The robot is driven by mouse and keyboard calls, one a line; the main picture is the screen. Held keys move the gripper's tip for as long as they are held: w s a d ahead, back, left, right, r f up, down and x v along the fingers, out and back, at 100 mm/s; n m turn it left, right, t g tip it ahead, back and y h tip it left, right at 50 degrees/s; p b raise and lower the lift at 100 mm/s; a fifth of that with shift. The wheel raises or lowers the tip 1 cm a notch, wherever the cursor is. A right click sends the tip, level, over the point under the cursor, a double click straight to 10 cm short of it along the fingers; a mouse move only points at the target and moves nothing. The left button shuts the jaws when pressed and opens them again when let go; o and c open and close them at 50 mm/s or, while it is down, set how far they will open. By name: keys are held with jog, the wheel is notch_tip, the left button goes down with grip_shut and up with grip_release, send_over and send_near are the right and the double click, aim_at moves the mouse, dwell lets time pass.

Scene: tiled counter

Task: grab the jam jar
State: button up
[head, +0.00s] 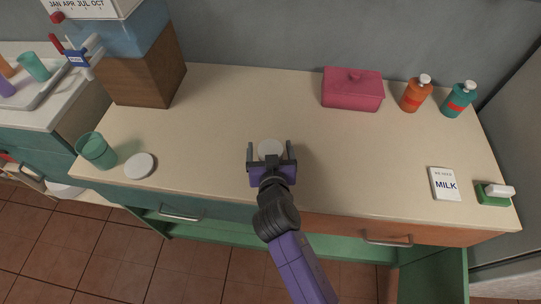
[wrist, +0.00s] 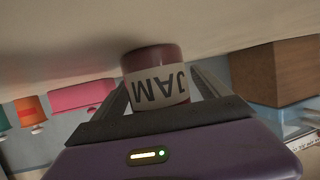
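The jam jar (wrist: 156,82) shows in the wrist view with a white label reading JAM, upside down in that picture. In the head view only its round white top (head: 270,149) shows, on the counter near the middle. My gripper (head: 270,150) is open, with one finger on each side of the jar. In the wrist view a gap shows between the jar and the fingers. The jar's lower part is partly hidden by my gripper in the head view.
The beige counter (head: 230,110) is clear around the jar. A pink box (head: 352,92), orange bottle (head: 415,95) and teal bottle (head: 458,99) stand at the back right. A milk card (head: 445,184) lies right. A green cup (head: 96,151) and white disc (head: 140,166) are left.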

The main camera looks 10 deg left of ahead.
jog(key=c, duration=1.8)
grip_shut()
jog(key=shift+r, duration=0.15)
